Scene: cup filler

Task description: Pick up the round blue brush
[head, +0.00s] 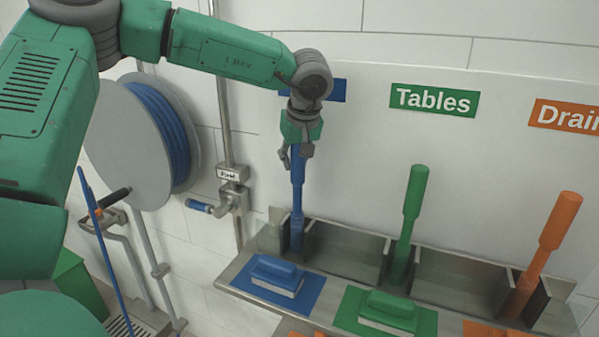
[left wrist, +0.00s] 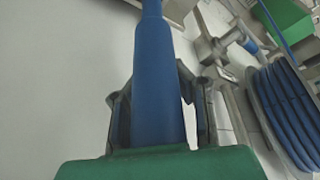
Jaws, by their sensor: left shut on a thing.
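The round blue brush (head: 297,200) stands upright, with its lower end between metal dividers at the left end of the rack. My left gripper (head: 296,152) comes down from above and is shut on the top of its blue handle. In the left wrist view the thick blue handle (left wrist: 158,80) runs between the two fingers of my left gripper (left wrist: 160,105). The brush's head is not clearly visible behind the rack's front. My right gripper is not in view.
A green brush (head: 412,205) and an orange brush (head: 545,250) stand farther right in the metal rack (head: 345,255). A blue flat brush (head: 277,272) and a green one (head: 388,308) lie on the front shelf. A blue hose reel (head: 135,140) and a pipe valve (head: 232,197) are left.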

